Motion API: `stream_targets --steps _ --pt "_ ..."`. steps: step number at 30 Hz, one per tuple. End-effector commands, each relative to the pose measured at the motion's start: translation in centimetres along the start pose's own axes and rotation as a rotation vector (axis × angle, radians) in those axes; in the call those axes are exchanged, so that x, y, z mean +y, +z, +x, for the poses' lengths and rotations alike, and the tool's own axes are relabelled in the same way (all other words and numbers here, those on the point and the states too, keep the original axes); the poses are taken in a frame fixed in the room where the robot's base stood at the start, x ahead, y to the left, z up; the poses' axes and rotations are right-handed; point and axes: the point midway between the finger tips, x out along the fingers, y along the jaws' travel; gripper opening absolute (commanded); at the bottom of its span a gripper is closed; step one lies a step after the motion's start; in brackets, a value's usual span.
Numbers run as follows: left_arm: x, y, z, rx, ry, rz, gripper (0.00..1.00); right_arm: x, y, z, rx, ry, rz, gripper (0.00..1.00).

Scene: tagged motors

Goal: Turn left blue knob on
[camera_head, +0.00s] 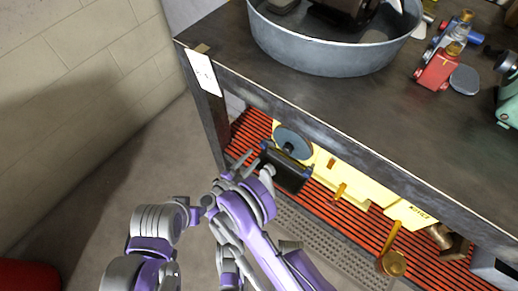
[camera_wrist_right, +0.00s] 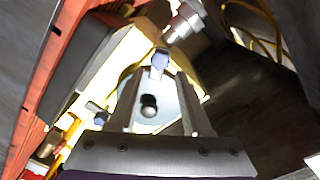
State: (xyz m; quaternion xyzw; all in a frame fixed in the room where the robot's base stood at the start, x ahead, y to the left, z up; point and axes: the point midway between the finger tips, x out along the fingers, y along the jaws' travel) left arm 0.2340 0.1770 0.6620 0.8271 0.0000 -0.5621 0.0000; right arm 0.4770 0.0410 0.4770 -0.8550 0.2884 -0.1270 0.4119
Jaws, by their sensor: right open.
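A black motor unit (camera_head: 288,172) with a grey disc (camera_head: 293,141) stands on the red slatted lower shelf. A small blue knob (camera_head: 266,145) shows at its upper left. My right gripper (camera_head: 251,164) is open just left of the unit. In the right wrist view a blue-tipped knob (camera_wrist_right: 160,58) appears between the open fingertips, ahead of them. I cannot tell whether they touch it. Another blue-tipped knob (camera_wrist_right: 97,112) shows left of the fingers. The grey disc and its black hub (camera_wrist_right: 149,105) show between the fingers. My left gripper is not in view.
The dark workbench top (camera_head: 330,95) overhangs the shelf, with a corner leg (camera_head: 206,100) left of the motor. A large metal tub (camera_head: 330,52) and a red part (camera_head: 436,73) stand on top.

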Motion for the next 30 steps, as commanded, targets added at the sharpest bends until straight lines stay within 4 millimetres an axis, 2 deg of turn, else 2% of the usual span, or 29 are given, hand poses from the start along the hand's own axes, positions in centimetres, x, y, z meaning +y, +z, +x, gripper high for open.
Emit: stream_targets --steps 3,7,30 --pt "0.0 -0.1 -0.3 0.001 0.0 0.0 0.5 -0.1 0.0 -1.7 -0.001 -0.001 0.0 0.49" --pt "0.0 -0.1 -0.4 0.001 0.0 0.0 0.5 0.0 0.0 -2.6 0.0 0.0 0.0 0.49" --pt "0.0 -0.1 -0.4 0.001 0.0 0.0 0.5 0.0 0.0 -2.7 0.0 0.0 0.0 0.49"
